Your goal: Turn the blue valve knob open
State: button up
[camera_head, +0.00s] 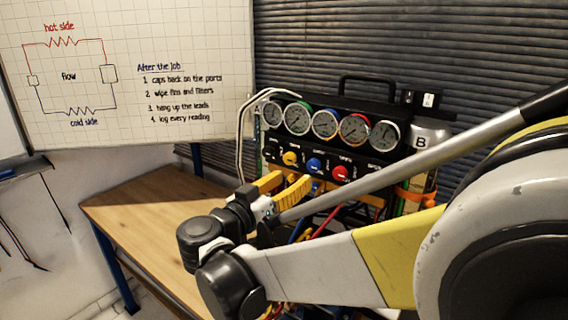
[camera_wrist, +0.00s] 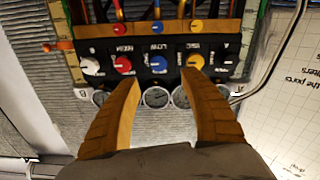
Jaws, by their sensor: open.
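The blue valve knob (camera_head: 314,165) is on the black front panel of the gauge rig, between a yellow knob (camera_head: 290,158) and a red knob (camera_head: 340,172). In the wrist view, which shows the rig upside down, the blue knob (camera_wrist: 157,64) appears just beyond the gap between my fingertips. My gripper (camera_head: 293,179) is open, with its two yellow fingers pointing toward the panel. In the wrist view my gripper (camera_wrist: 161,78) has nothing between its fingers. I cannot tell the exact distance to the knob; no contact shows.
A row of several round gauges (camera_head: 325,123) sits above the knobs. Hoses (camera_wrist: 119,12) run from the panel's ports below them. The wooden tabletop (camera_head: 140,215) is clear at left. A whiteboard (camera_head: 120,70) stands behind.

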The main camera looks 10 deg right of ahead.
aim_at(312, 166)
jog(key=b+x, duration=0.2)
jog(key=x, duration=0.8)
jog(key=shift+w+d+f, duration=0.1)
jog(key=shift+d, duration=0.15)
grip_shut()
